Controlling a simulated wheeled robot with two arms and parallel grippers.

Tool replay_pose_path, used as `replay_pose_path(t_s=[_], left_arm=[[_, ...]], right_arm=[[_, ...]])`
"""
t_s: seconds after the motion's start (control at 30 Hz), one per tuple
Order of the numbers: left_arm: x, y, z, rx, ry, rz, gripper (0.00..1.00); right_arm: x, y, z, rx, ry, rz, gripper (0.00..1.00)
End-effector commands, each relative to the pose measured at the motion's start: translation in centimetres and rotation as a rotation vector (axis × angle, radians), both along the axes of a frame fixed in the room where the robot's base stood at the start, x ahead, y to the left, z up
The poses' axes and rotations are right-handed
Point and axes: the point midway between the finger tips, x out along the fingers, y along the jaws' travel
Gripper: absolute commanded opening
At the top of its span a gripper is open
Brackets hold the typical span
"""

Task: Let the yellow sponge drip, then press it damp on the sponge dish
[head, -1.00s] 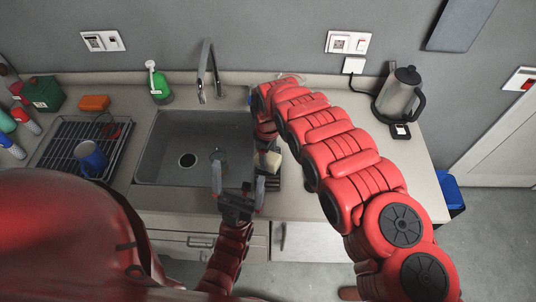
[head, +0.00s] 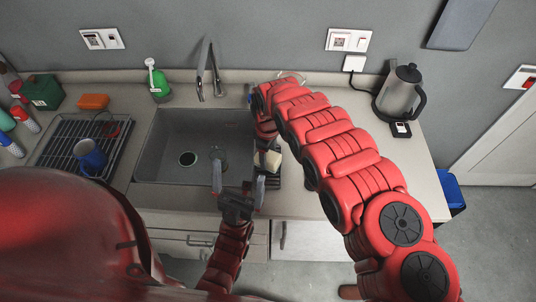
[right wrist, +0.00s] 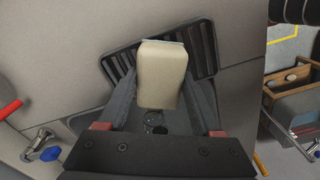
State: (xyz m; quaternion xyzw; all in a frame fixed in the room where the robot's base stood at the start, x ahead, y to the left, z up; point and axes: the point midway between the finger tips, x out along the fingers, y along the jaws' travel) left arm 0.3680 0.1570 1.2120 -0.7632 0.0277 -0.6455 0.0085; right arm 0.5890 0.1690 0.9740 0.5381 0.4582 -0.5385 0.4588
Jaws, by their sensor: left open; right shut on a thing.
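The sponge (right wrist: 162,72), a pale cream-yellow block, is held between the fingers of my right gripper (right wrist: 162,88), which is shut on it. The dark slatted sponge dish (right wrist: 196,52) shows behind and on both sides of the sponge in the right wrist view. In the head view the sponge (head: 271,160) is just right of the sink, over or at the dish (head: 270,180); I cannot tell whether they touch. My right forearm hides part of this. My left gripper (head: 238,181) is open and empty, low in front of the sink's right part.
The grey sink (head: 165,150) with its tap (head: 208,72) lies left of the dish. A rack (head: 62,150) with a blue mug (head: 91,156) stands left. A kettle (head: 398,92) stands right; the counter (head: 300,200) there is free.

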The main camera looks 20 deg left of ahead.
Motion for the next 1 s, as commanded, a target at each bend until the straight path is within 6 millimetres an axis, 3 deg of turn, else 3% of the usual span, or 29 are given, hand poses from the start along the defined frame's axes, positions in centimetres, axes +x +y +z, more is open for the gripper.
replay_pose_path(t_s=[1.0], left_arm=[[-0.01,-0.01,-0.69,0.000,0.000,0.000,1.00]], right_arm=[[-0.09,-0.01,-0.88,-0.001,0.002,0.000,0.22]])
